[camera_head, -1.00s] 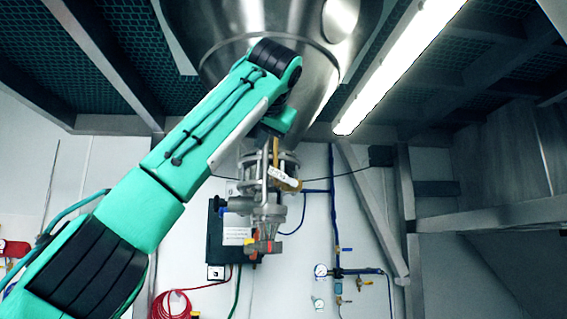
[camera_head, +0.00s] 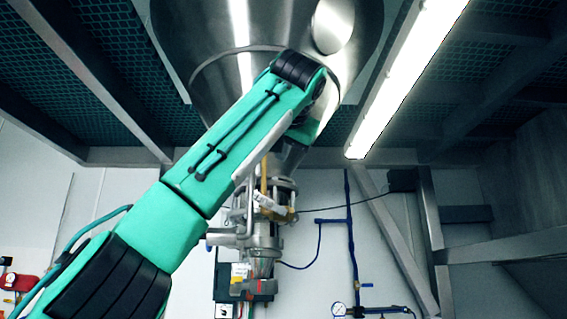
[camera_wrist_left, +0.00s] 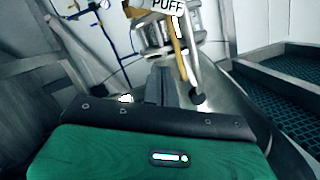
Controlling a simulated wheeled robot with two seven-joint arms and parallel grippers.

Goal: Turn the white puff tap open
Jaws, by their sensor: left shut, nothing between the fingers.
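The white PUFF tag (camera_wrist_left: 168,5) is at the top of the left wrist view, by a yellow lever (camera_wrist_left: 179,50). In the head view the white tag (camera_head: 267,203) is on the metal valve assembly (camera_head: 262,235) below the steel hopper, against the yellow piece. My left gripper (camera_wrist_left: 163,80) is shut and empty, pointing toward the valve in the wrist view. It looks close to the yellow lever, but I cannot tell whether they touch. In the head view my left arm hides most of that gripper. My right gripper is not in view.
The steel hopper (camera_head: 270,90) fills the upper middle. A long lamp (camera_head: 405,80) and grey frame beams (camera_head: 400,240) are at the right. Blue pipes (camera_head: 350,230) and a gauge (camera_head: 338,309) are on the back wall.

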